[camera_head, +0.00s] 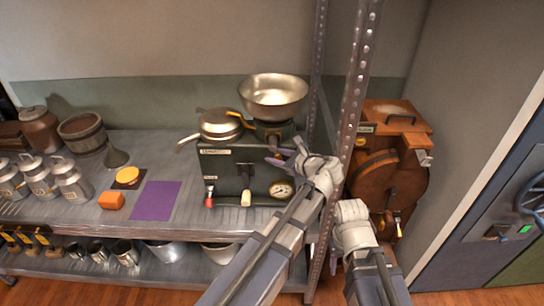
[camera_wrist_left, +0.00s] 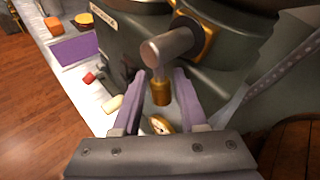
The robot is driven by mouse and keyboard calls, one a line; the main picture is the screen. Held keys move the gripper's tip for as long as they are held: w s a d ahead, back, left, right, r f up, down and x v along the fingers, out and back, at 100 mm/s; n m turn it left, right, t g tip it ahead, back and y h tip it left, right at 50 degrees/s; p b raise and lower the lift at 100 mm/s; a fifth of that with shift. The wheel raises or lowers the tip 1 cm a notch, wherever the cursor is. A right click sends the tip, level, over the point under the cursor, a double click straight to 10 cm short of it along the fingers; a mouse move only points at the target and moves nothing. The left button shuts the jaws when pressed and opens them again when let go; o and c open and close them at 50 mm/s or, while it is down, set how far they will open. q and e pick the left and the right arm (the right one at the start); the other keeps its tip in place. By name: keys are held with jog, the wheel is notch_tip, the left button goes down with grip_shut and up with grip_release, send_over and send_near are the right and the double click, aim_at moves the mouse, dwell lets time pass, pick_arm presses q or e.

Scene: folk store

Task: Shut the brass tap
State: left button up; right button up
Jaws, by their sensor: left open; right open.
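The brass tap shows in the left wrist view as a grey metal barrel (camera_wrist_left: 168,45) with a brass collar and a small brass end piece (camera_wrist_left: 160,93) hanging below it. It is on the front of a dark green machine (camera_head: 230,168), above a round gauge (camera_head: 282,190). My left gripper (camera_head: 285,152) is open at the machine's front, its purple fingers on either side of the brass end piece. I cannot tell whether they touch it. In the head view the gripper hides most of the tap. My right gripper (camera_head: 334,258) is low, beside the shelf post, and mostly hidden.
A metal bowl (camera_head: 273,95) tops the machine, with a lidded pan (camera_head: 220,124) beside it. A metal post (camera_head: 352,95) and a wooden machine (camera_head: 385,180) stand right. A purple mat (camera_head: 155,200) lies left.

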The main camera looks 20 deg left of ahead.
pick_arm(q)
jog(key=shift+d+r, duration=0.1)
jog(key=shift+d, duration=0.05)
jog(key=shift+c, duration=0.3)
grip_shut()
jog(key=shift+r+p, duration=0.2)
jog(key=shift+p, duration=0.55)
jog(key=n+h+p, duration=0.1)
jog(key=h+p, duration=0.1)
jog(key=d+r+n+h+p, duration=0.1)
jog(key=h+p, duration=0.1)
jog(key=p, duration=0.1)
jog(key=shift+d+r+n+p, duration=0.1)
jog(key=shift+n+p, duration=0.2)
jog(key=shift+n, duration=0.1)
jog(key=shift+w+d+r+n+t+h+p, duration=0.15)
jog(key=shift+n+h+p, duration=0.1)
jog(key=shift+h+p, duration=0.35)
jog(key=shift+d+r+n+t+h+p, duration=0.15)
jog(key=shift+n+h+p, duration=0.1)
jog(key=shift+h+p, duration=0.3)
jog(key=shift+w+d+r+n+t+h+p, duration=0.1)
jog(key=shift+r+n+t+h+p, duration=0.25)
jog(key=shift+h, duration=0.35)
jog(key=shift+s+d+r+n+t+h+p, duration=0.1)
jog(key=shift+n+h+p, duration=0.1)
jog(key=shift+n+h, duration=0.4)
jog(key=shift+w+r+n+t+h+p, duration=0.15)
jog(key=shift+r+n+h+p, duration=0.1)
jog(key=shift+h, duration=0.6)
